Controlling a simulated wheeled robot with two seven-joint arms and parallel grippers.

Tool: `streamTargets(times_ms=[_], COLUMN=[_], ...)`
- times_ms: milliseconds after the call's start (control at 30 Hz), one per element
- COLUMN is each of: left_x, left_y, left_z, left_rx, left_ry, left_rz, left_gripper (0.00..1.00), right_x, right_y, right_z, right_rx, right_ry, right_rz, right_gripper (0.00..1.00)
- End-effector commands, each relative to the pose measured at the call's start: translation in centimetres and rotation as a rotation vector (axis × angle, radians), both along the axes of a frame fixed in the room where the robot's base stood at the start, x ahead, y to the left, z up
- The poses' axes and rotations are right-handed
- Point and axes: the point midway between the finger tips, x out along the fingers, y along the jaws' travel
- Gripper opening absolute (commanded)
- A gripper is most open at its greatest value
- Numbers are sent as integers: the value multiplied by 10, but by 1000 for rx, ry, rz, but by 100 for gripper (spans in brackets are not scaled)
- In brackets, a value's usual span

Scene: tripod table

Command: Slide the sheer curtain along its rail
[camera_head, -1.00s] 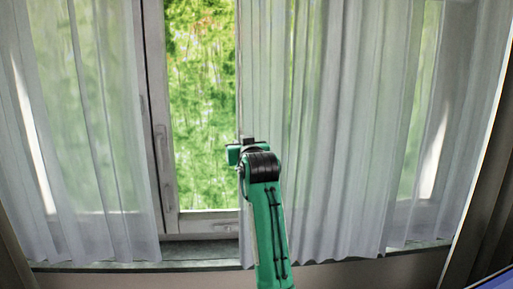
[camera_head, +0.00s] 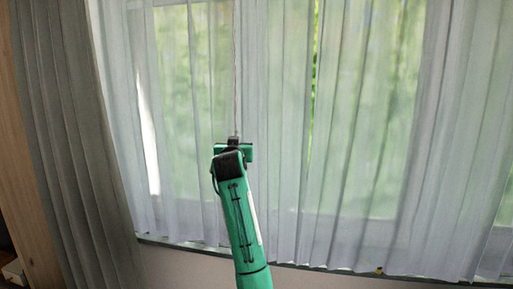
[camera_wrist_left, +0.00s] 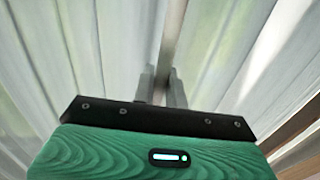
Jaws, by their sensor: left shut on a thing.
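A white sheer curtain (camera_head: 275,180) hangs in folds across the window in the head view. Its left edge lies near my left gripper (camera_head: 234,146), in front of another sheer panel (camera_head: 190,110). A thin upright rod (camera_head: 236,70) runs down along this edge to the gripper. In the left wrist view, the two fingers (camera_wrist_left: 160,85) are shut on the rod (camera_wrist_left: 174,35), with sheer cloth on both sides. The grip itself is partly hidden by the gripper body. The rail is out of view. My right gripper is not in view.
A thick grey curtain (camera_head: 75,150) hangs at the left, beside a wooden panel (camera_head: 22,150). A sill (camera_head: 330,268) runs under the sheer cloth. Greenery shows through a narrow gap (camera_head: 315,70) right of centre.

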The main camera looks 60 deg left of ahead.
Motion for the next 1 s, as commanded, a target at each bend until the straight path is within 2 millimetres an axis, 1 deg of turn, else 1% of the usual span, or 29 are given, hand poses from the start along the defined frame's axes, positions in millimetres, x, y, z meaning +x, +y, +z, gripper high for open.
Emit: streamTargets(times_ms=[33, 100, 200, 600, 633, 700, 733, 1000], left_x=[-6, -11, -15, -18, -18, -18, -18, -17], left_y=[5, 9, 13, 15, 15, 15, 15, 14], left_z=[1, 1, 1, 1, 2, 2, 1, 0], left_rx=[3, 3, 2, 3, 3, 2, 1, 0], left_ry=[-1, -1, -1, -1, -1, -2, -2, 0], left_rz=[2, 2, 0, 3, 3, 3, 3, 1], left_gripper=[0, 0, 0, 0, 15, 29, 32, 32], right_x=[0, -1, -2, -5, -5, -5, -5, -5], right_y=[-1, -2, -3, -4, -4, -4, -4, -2], right_z=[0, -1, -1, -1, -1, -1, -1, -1], right_rx=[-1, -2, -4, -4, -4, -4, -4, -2], right_ry=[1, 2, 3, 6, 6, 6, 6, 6], right_rz=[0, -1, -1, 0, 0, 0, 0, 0], right_gripper=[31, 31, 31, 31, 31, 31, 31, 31])
